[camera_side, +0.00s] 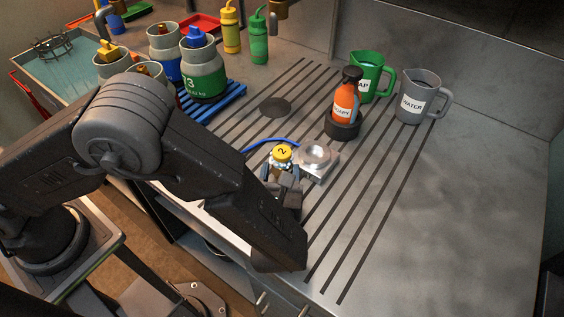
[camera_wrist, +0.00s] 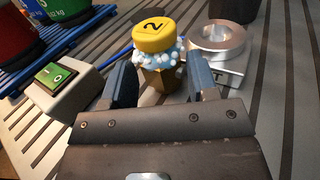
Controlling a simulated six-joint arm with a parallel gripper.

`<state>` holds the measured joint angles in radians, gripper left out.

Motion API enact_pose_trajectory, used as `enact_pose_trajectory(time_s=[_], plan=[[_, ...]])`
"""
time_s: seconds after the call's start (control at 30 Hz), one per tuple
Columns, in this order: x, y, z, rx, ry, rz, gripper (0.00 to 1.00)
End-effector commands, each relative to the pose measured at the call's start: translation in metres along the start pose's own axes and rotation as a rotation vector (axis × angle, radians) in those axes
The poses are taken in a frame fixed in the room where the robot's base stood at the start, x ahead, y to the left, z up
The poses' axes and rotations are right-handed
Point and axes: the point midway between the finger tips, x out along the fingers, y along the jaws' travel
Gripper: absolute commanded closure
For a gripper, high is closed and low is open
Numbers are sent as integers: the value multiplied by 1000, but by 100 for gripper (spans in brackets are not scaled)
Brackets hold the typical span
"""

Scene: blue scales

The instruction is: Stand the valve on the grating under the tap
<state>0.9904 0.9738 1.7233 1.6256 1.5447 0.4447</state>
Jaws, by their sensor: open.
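The valve (camera_side: 281,153) has a yellow cap marked 2. In the wrist view the valve (camera_wrist: 155,42) shows white-blue foam around its neck and a brass-coloured lower body. It appears upright on the slotted steel counter. My gripper (camera_side: 281,174) is open, low over the counter. In the wrist view the fingers of my gripper (camera_wrist: 162,78) stand either side of the valve's lower body, with gaps visible; I cannot tell how deep the valve sits between them. A dark round disc (camera_side: 275,106), possibly the grating, lies flat in the counter.
A silver block with a round cup (camera_side: 316,160) stands just right of the valve. Behind it is an orange soap bottle (camera_side: 346,103) in a dark holder. Green (camera_side: 372,76) and grey (camera_side: 421,98) jugs stand farther back. Canisters stand on a blue slatted platform (camera_side: 226,101). The counter's right side is clear.

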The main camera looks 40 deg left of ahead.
Motion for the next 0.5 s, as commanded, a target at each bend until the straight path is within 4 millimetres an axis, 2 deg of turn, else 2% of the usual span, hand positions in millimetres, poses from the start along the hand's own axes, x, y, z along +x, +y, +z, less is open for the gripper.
enact_pose_trajectory(time_s=[0.2,0.33,0.5], plan=[[33,1,0,-1,0,3,46],[42,0,0,-1,1,1,46],[42,0,0,-1,1,0,46]])
